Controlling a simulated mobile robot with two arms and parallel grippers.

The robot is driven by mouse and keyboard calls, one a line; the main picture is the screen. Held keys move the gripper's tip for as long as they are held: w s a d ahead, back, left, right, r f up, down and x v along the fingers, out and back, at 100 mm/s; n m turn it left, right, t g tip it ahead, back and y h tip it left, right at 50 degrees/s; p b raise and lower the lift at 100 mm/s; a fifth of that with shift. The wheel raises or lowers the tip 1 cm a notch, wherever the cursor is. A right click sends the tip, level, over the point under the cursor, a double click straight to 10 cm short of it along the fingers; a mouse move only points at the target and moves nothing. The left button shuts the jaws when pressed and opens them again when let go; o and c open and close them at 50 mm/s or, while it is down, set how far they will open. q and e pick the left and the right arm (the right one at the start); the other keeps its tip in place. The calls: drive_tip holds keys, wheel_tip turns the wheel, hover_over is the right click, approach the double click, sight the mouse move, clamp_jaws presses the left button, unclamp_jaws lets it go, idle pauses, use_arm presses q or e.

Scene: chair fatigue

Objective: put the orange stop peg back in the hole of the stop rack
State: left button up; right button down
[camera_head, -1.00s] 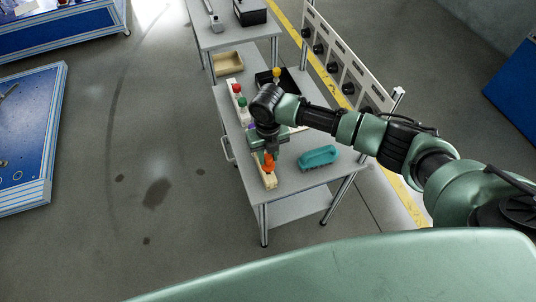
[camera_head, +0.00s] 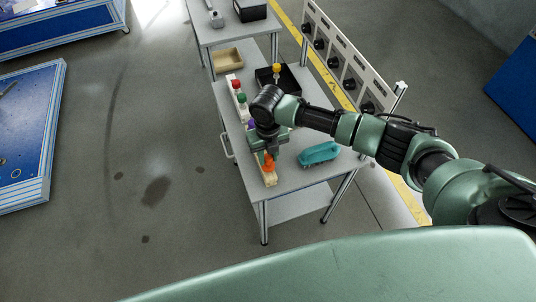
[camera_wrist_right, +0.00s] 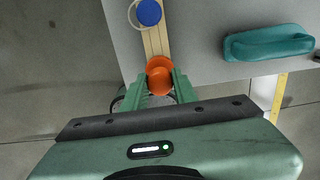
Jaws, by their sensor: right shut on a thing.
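The orange stop peg (camera_head: 268,162) is between the fingers of my right gripper (camera_head: 266,153), over the near end of the stop rack. In the right wrist view, the orange peg (camera_wrist_right: 160,76) sits between the two green fingers of the gripper (camera_wrist_right: 159,88), which is shut on it. The stop rack (camera_head: 270,180) is a pale narrow strip along the left side of the grey table; it also shows in the wrist view (camera_wrist_right: 152,42). The hole is hidden under the peg, and I cannot tell whether the peg is in it. My left gripper is out of view.
Red (camera_head: 236,84) and green (camera_head: 241,98) pegs stand farther along the rack, and a blue one (camera_wrist_right: 149,12) shows in the wrist view. A black box (camera_head: 287,80) and tan tray (camera_head: 227,57) are behind.

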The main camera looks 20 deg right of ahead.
drive_tip(key=shift+f+b, duration=0.55)
drive_tip(key=shift+f, duration=0.35)
drive_tip(key=c, duration=1)
unclamp_jaws()
drive_tip(key=shift+r, duration=0.1)
drive_tip(key=shift+c, duration=0.2)
wheel_tip(320, 180, up, 8)
drive_tip(key=shift+f+b, duration=0.1)
drive_tip(key=shift+b, duration=0.45)
